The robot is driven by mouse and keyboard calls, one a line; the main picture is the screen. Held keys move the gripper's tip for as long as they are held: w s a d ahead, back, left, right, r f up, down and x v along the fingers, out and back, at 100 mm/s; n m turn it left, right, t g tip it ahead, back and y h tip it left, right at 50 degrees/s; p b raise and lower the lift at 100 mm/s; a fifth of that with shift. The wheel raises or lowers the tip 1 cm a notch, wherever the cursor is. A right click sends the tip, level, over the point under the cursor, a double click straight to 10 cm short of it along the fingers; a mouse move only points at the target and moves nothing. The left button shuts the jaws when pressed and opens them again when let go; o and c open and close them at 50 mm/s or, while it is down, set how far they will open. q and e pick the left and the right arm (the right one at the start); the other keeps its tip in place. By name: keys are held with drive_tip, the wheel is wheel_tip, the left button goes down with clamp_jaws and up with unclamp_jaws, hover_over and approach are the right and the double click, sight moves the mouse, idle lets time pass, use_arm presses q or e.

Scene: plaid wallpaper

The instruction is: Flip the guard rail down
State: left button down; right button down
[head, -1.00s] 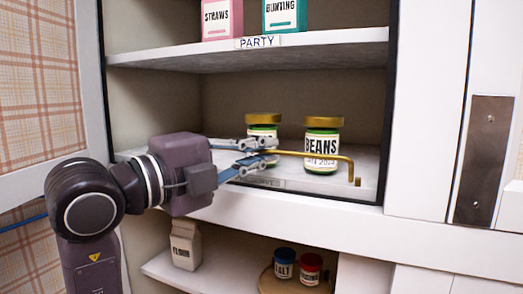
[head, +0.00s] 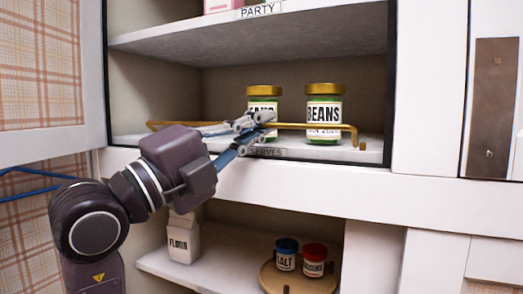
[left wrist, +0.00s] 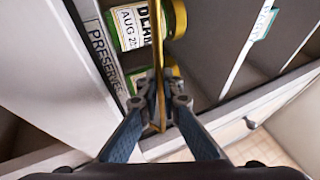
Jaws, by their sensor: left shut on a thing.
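The guard rail (head: 310,126) is a thin brass bar along the front of the preserves shelf (head: 350,152). In the head view it stands up in front of two green jars with gold lids, and its right end bends down to the shelf. My left gripper (head: 262,119) is shut on the rail near its middle, in front of the left jar (head: 264,92). The left wrist view shows the rail (left wrist: 156,45) running between the closed fingertips (left wrist: 160,88). The fingers hide part of the rail and the left jar's label. My right gripper is not in view.
The BEANS jar (head: 324,108) stands close behind the rail. The PARTY shelf (head: 330,35) is above. Below are a flour carton (head: 183,238) and a round wooden tray (head: 270,282) with two small jars. An open door (head: 50,165) stands left.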

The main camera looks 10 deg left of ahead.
use_arm(q)
drive_tip(key=h+b, duration=0.1)
drive_tip(key=b, duration=0.1)
drive_tip(key=f+m+t+h+b, duration=0.1)
drive_tip(key=b, duration=0.1)
drive_tip(key=shift+s+a+f, duration=0.1)
drive_tip(key=shift+s+f, duration=0.1)
drive_tip(key=shift+f, duration=0.1)
drive_tip(key=shift+s+m+h+b, duration=0.1)
drive_tip(key=shift+m+h+b, duration=0.4)
drive_tip(key=shift+m+h, duration=0.1)
drive_tip(key=shift+r, duration=0.1)
drive_tip(key=c, duration=2.1)
unclamp_jaws()
